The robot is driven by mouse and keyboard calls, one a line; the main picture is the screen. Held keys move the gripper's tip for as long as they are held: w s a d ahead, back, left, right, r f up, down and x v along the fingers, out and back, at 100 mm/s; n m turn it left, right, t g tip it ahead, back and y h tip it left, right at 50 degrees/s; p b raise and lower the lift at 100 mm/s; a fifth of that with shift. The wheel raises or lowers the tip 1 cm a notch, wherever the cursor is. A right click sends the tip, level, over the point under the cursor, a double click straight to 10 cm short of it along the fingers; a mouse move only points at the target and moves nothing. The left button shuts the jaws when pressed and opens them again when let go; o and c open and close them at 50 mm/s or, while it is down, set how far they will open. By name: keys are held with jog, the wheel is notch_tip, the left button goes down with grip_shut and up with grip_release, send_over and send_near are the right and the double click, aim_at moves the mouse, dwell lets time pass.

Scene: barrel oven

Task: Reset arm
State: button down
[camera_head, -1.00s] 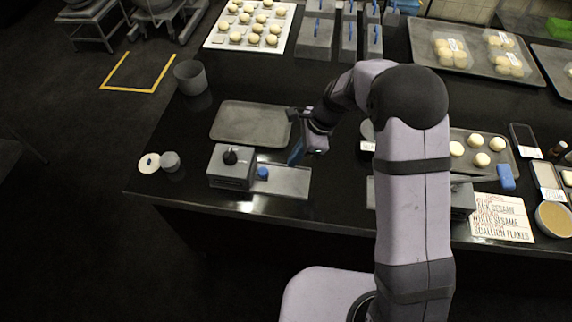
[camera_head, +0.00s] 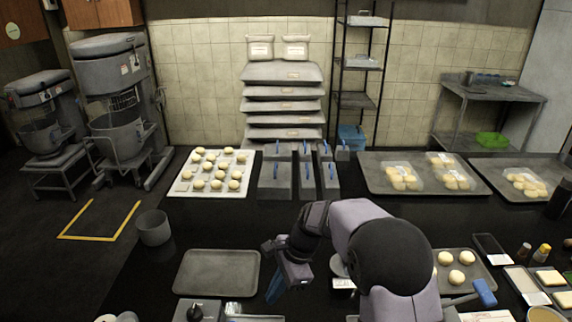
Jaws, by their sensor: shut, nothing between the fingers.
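My gripper (camera_head: 275,288) is in the lower middle of the head view, with my arm folded behind it from the lower right. Its fingers are shut with nothing held between them. It is just right of an empty dark grey tray (camera_head: 217,272) on the black counter. My arm hides part of the counter to the right.
A white tray (camera_head: 172,190) of dough balls and several grey boxes (camera_head: 273,181) stand at the back. Dough trays (camera_head: 374,181) are at back right. A black and grey device (camera_head: 196,311) is at the front edge.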

jog(key=s+d+f+n+h, duration=0.1)
jog(key=s+d+f+n, duration=0.1)
jog(key=s+d+n, duration=0.1)
jog(key=s+d+f+n+g+h, duration=0.1)
jog(key=s+d+f+n, duration=0.1)
jog(key=s+n, duration=0.3)
jog(key=s+d+f+n+h, duration=0.1)
jog(key=s+d+f+n, duration=0.1)
jog(key=s+d+n, duration=0.1)
jog(key=shift+s+d+f+n+h, duration=0.1)
jog(key=shift+s+d+n+h, duration=0.2)
jog(key=shift+n, duration=0.35)
jog(key=shift+s+d+f+n, duration=0.1)
jog(key=shift+d+n, duration=0.3)
jog(key=shift+n, duration=0.25)
jog(key=s+d+r+n+h, duration=0.15)
jog(key=s+d+r, duration=0.25)
jog(key=s+d, duration=0.45)
jog(key=shift+w+d+r+m+t+y, duration=0.1)
jog(key=shift+d+r+m+t+y, duration=0.15)
jog(key=shift+r+t, duration=0.4)
jog(key=shift+d+r+m+t+y, duration=0.1)
jog(key=shift+r+m+t, duration=0.2)
jog(key=shift+r, duration=0.6)
